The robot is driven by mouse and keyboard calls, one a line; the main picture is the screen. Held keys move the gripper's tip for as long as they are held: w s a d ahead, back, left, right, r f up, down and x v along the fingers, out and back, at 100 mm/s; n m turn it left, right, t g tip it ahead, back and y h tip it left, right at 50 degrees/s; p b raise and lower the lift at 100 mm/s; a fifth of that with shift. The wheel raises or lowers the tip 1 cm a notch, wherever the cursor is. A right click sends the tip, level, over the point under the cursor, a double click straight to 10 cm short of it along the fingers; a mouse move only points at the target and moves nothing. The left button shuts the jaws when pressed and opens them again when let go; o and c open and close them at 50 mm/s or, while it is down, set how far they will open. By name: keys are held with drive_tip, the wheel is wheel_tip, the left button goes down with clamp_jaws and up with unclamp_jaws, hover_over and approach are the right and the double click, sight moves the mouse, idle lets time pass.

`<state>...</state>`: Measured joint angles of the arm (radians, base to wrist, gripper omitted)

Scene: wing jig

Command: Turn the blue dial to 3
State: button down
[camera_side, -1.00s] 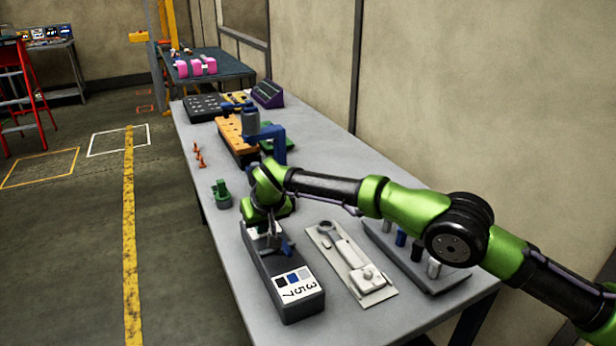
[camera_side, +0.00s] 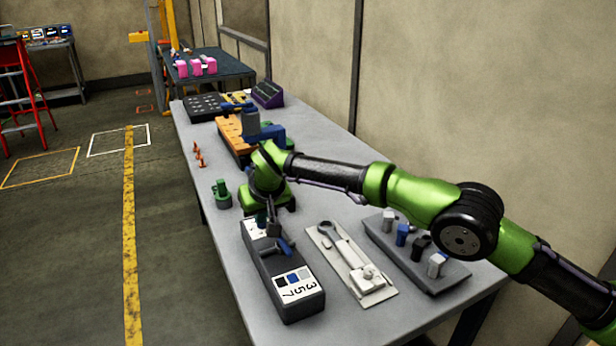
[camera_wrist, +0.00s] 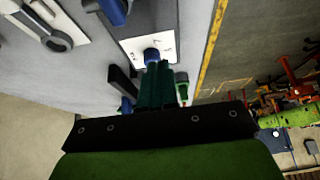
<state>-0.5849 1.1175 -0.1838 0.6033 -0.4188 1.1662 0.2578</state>
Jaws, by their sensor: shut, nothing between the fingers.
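The dial box (camera_side: 283,268) is long and dark, with a white label (camera_side: 296,283) at its near end bearing 3, 5, 7 and colour squares. A blue dial (camera_side: 286,247) stands on its top; its setting is too small to read. A second white label (camera_side: 252,229) is at the far end. My gripper (camera_side: 262,217) is over that far end, shut and empty. In the wrist view its teal fingers (camera_wrist: 155,82) point at a round blue part (camera_wrist: 152,55) on a white label; I cannot tell if they touch. A blue handle (camera_wrist: 113,10) shows at the top edge.
A pale tray with a wrench (camera_side: 347,262) lies right of the box. A small green part (camera_side: 221,193) and orange pieces (camera_side: 199,157) lie beyond the box. A blue fixture (camera_side: 265,130) stands behind my gripper.

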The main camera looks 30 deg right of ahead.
sight(260, 232)
drive_tip(key=shift+r, duration=1.25)
drive_tip(key=shift+w+d+f, duration=0.1)
drive_tip(key=shift+d+f, duration=0.35)
drive_tip(key=shift+f, duration=0.55)
drive_tip(key=shift+w+d+f, duration=0.15)
drive_tip(key=shift+d+f, duration=0.25)
drive_tip(key=shift+f, duration=0.65)
drive_tip(key=shift+w+d+f, duration=0.1)
drive_tip(key=shift+d+f, duration=0.35)
drive_tip(key=shift+f, duration=0.55)
drive_tip(key=shift+a, duration=0.25)
drive_tip(key=shift+s+a, duration=0.1)
drive_tip(key=shift+a, duration=0.7)
drive_tip(key=shift+a, duration=0.1)
